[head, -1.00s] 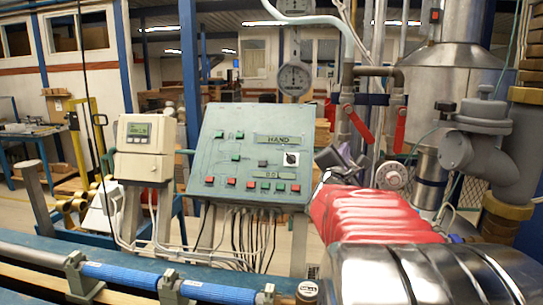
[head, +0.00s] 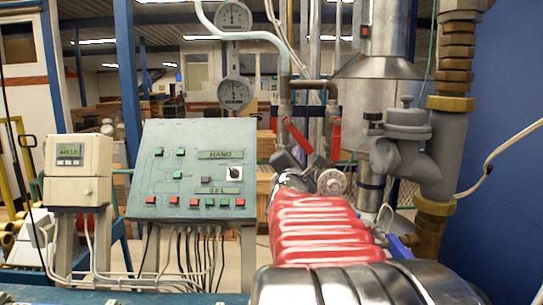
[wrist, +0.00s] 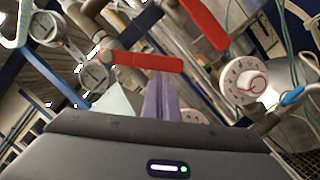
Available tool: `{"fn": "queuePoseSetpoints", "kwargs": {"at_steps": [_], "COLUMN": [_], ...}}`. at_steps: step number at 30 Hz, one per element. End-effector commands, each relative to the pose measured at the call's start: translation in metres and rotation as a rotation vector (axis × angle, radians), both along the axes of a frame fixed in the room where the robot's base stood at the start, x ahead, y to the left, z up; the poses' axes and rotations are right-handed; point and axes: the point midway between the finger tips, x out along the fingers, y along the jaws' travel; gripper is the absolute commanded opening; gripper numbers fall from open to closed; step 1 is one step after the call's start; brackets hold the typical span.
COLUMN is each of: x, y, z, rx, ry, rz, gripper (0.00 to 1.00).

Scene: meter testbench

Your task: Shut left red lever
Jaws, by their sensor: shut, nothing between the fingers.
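The left red lever (head: 297,136) slants down to the right on its pipe in the head view. In the wrist view the left red lever (wrist: 145,61) lies almost level across the picture, just beyond my fingertips. The right red lever (head: 336,139) hangs nearly upright beside it; it also shows at the top of the wrist view (wrist: 206,22). My gripper (wrist: 161,76) has its purple fingers together and empty, just below the right half of the left lever; contact cannot be told. In the head view my gripper (head: 287,160) is small and partly hidden by my red-sleeved arm.
A round white dial (wrist: 244,80) sits right of my fingers. Two gauges (head: 234,93) hang left of the levers. A green control panel (head: 190,170) and a white meter box (head: 78,170) stand left. Grey pipework (head: 408,150) and a blue wall stand right.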

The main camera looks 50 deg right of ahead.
Motion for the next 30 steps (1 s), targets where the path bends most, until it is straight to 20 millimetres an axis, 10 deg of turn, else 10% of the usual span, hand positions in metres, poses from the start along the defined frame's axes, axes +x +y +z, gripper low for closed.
{"fn": "queuePoseSetpoints", "kwargs": {"at_steps": [30], "x": [-0.026], "y": [-0.023], "z": [0.02], "rx": [-0.003], "ry": [-0.003], "rz": [-0.005], "gripper": [0.0]}}
